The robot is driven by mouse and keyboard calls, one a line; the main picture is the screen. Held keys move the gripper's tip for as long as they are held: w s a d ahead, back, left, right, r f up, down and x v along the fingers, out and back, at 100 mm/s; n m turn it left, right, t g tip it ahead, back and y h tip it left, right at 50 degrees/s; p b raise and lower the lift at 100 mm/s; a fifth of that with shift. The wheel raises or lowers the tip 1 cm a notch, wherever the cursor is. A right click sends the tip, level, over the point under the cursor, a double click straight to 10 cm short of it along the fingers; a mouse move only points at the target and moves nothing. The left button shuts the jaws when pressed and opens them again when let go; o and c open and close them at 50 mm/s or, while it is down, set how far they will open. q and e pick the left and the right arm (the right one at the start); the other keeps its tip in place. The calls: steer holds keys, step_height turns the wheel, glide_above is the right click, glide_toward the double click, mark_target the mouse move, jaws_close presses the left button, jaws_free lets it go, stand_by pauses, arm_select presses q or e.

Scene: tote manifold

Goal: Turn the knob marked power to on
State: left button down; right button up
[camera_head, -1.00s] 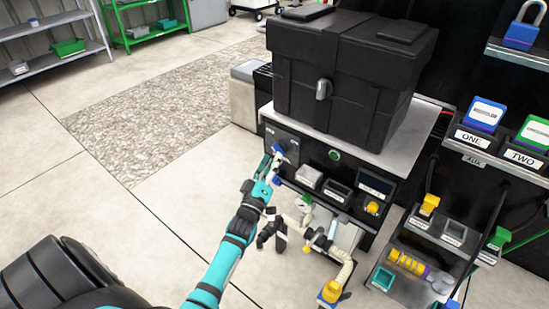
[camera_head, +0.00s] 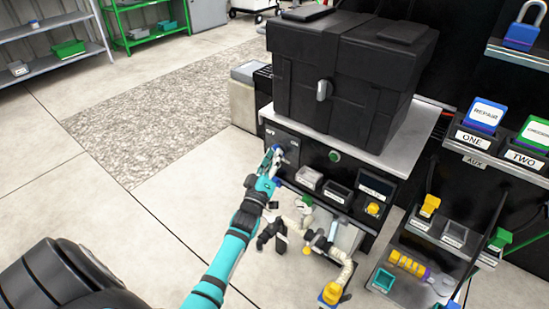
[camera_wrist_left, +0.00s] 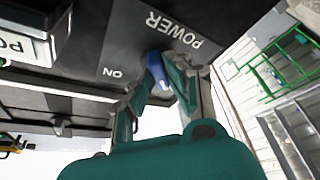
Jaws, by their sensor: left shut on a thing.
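The power knob is blue and sits on a dark panel (camera_head: 292,141) on the front of the bench, below the black case. In the left wrist view the blue knob (camera_wrist_left: 157,69) lies between the fingers of my left gripper (camera_wrist_left: 160,88). The labels POWER and ON read upside down there, with ON to the knob's left. In the head view my left gripper (camera_head: 270,161) is at the panel, shut on the knob and largely hiding it. I cannot tell exactly which mark the knob points to.
A large black case (camera_head: 345,80) stands on the bench top (camera_head: 415,128). A green button (camera_head: 334,156) and several small bins are right of the knob. White pipes (camera_head: 325,245) are below. Open floor (camera_head: 185,195) lies to the left.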

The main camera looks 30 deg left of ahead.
arm_select(q)
steer(key=shift+f+m, duration=0.1)
steer(key=shift+m, duration=0.2)
steer(key=m+h+b, duration=0.1)
steer(key=m+h, duration=0.3)
steer(key=m, duration=0.4)
steer(key=m+h+b, duration=0.1)
steer(key=m+h, duration=0.3)
steer(key=m, duration=0.4)
steer(key=a+m+g+h+b, duration=0.1)
steer(key=m+h, duration=0.3)
steer(key=m, duration=0.4)
steer(key=shift+m, duration=0.4)
arm_select(e)
steer(key=w+v, duration=0.2)
steer(key=v, duration=0.8)
steer(key=shift+s+r+t, duration=0.2)
steer(key=shift+r+t, duration=0.1)
steer(key=shift+r, duration=0.25)
steer(key=shift+w, duration=0.2)
arm_select(q)
steer(key=c, duration=1.4)
jaws_free()
steer(key=shift+o, duration=0.6)
arm_select(e)
steer(key=shift+s, duration=0.15)
steer(key=shift+s, duration=0.1)
